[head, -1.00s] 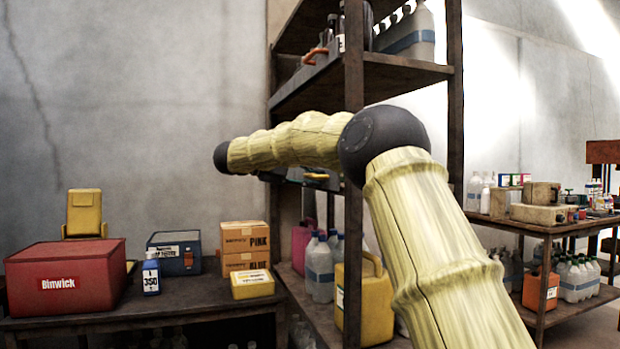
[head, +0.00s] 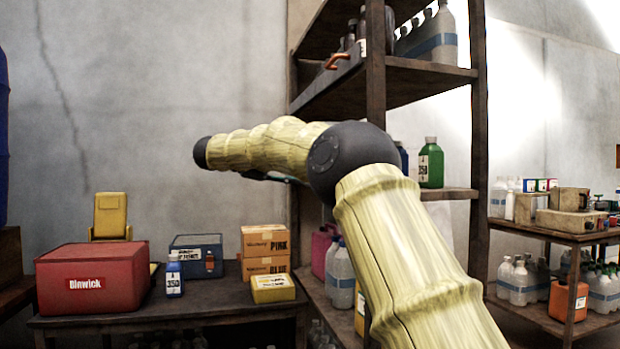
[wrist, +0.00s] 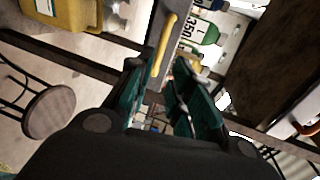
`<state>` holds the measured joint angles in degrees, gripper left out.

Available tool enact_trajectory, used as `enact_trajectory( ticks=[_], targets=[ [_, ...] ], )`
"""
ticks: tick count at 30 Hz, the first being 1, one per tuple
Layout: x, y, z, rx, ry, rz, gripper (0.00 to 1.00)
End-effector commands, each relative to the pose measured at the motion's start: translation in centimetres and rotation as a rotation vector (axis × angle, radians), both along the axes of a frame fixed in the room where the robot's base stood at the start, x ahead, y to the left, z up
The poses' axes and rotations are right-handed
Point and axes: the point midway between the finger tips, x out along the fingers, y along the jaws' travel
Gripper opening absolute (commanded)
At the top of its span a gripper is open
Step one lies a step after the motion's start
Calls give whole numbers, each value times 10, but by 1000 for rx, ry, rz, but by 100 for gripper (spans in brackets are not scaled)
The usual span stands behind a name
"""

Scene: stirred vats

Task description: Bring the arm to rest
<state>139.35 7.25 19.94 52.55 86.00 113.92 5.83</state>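My arm (head: 400,240) rises from the bottom right of the head view, bends at a dark joint (head: 345,155) and stretches left in front of the shelf rack. My gripper (wrist: 168,75) shows in the wrist view as two teal fingers with a gap between them. It is open, and I see nothing held in the gap. In the head view the gripper is mostly hidden behind the forearm; a small teal piece below it may be part of it.
A dark rack (head: 376,90) stands close behind the arm. A green bottle (head: 431,165) is on its middle shelf. A table at left holds a red box (head: 92,278), a blue box (head: 196,255) and cartons (head: 265,243). A round stool (wrist: 48,112) shows in the wrist view.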

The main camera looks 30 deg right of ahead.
Motion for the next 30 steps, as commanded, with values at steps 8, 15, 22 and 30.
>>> enact_trajectory(
  ticks=[8, 15, 22, 30],
  targets=[
    [3, 13, 3, 0, 0, 1, 21],
    [3, 13, 3, 0, 0, 0, 21],
    [4, 13, 1, -3, 4, 3, 21],
    [50, 15, -82, -166, 167, 152, 21]
  ],
)
